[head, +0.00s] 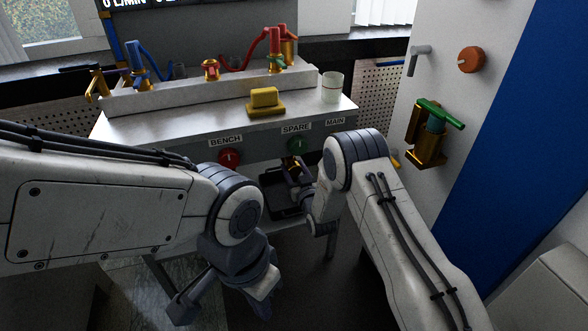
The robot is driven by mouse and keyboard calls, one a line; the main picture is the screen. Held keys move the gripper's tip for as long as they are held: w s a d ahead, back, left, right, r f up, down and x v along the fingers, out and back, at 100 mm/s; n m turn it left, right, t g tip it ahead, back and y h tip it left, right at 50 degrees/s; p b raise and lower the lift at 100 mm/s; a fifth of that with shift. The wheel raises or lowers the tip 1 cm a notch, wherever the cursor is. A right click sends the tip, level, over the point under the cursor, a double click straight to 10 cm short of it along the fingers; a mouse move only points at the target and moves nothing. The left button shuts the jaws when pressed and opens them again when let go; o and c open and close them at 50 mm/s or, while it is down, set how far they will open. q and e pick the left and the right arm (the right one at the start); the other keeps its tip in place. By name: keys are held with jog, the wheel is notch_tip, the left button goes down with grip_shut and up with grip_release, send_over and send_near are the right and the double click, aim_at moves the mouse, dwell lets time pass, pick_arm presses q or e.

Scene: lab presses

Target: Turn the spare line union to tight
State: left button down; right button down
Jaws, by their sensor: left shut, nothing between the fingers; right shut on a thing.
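The spare line union is a small brass fitting (293,168) under the green SPARE knob (297,145) on the bench front. My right gripper (297,186) is at it, shut on it, and partly hidden by my own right wrist. How far the union is turned is too small to tell. My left gripper (264,291) hangs low in front of the bench, shut and empty, well below and apart from the union.
A red BENCH knob (229,157) sits left of the green one. The bench top (170,131) carries a yellow block (265,101), a white cup (332,87) and valves with red and blue hoses. A wall panel with a green-handled brass valve (430,133) stands at right.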

jog(key=shift+c, duration=1.1)
grip_release()
jog(key=p+v, duration=0.2)
jog(key=v, duration=0.8)
jog(key=shift+s+p, duration=0.2)
jog(key=shift+p, duration=0.15)
jog(key=shift+d, duration=0.1)
